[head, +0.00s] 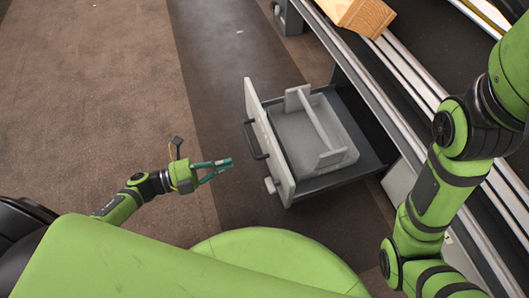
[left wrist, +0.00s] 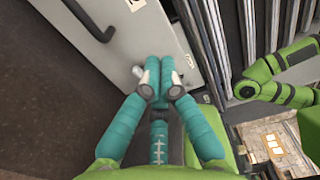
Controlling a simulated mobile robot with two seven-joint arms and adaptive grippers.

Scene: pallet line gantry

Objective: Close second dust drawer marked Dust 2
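The pulled-out drawer has a pale front panel (head: 277,168), a dark handle (head: 254,140) and a light knob (head: 270,185) near its lower end. A grey divided tray (head: 300,135) sits inside it. In the left wrist view the front panel (left wrist: 155,35) fills the upper middle, with the handle (left wrist: 88,14) at upper left and a white label whose text I cannot read. My left gripper (head: 229,162) has its teal fingertips together, empty, just in front of the panel near the knob. Its fingertips (left wrist: 158,82) overlap the panel in the wrist view; contact is unclear. My right gripper is out of view.
The drawer slides out from under a conveyor frame (head: 375,85) with long metal rails. A wooden block (head: 362,14) lies on top at the back. My right arm stands along the right side. The floor in front of the drawer is clear.

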